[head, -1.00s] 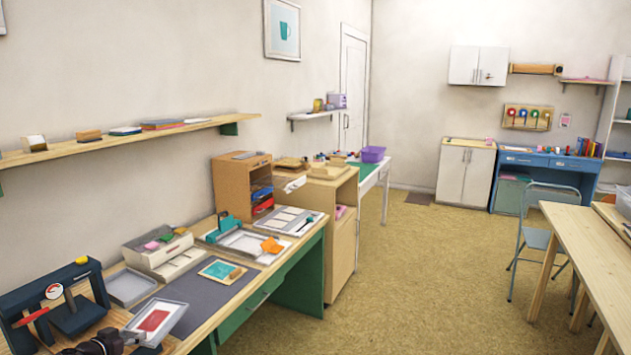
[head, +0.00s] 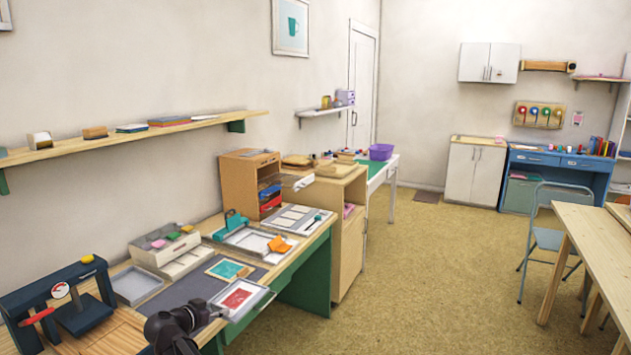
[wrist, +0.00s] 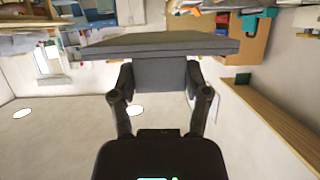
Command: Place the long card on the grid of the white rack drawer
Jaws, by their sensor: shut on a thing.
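My gripper (head: 205,312), low in the head view, is shut on a flat grey-edged tray-like piece with a red panel (head: 238,297). In the wrist view the fingers (wrist: 160,75) grip a grey block under the wide grey slab (wrist: 160,45). The piece is held above the desk's front edge, roughly level. I cannot single out the long card with certainty.
The desk holds a press (head: 70,300), a grey tray (head: 136,285), a white box (head: 165,252) with coloured pads, a teal-framed piece (head: 228,268) and a board with pale cards (head: 295,218). A blue chair (head: 550,235) stands right. The floor (head: 420,270) between is clear.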

